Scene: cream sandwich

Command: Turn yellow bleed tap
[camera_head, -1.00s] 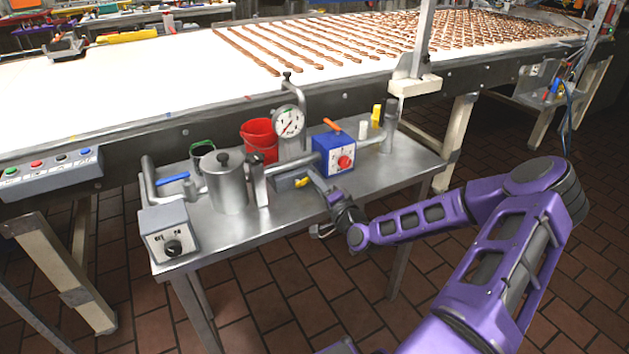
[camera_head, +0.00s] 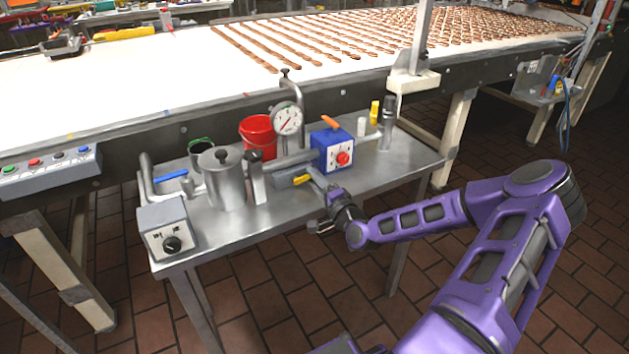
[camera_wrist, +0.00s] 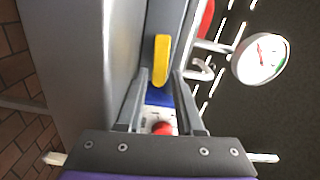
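The yellow bleed tap (camera_head: 302,180) is a small yellow lever on a grey block at the front of the metal bench. In the wrist view the yellow lever (camera_wrist: 161,60) lies lengthwise just beyond my fingertips, roughly centred between them.
A blue box (camera_head: 331,151) with a red knob and orange lever stands behind my gripper. A pressure gauge (camera_head: 287,119), a red bucket (camera_head: 259,136) and a steel pot (camera_head: 223,180) are close by. The bench's right part (camera_head: 390,165) is fairly clear.

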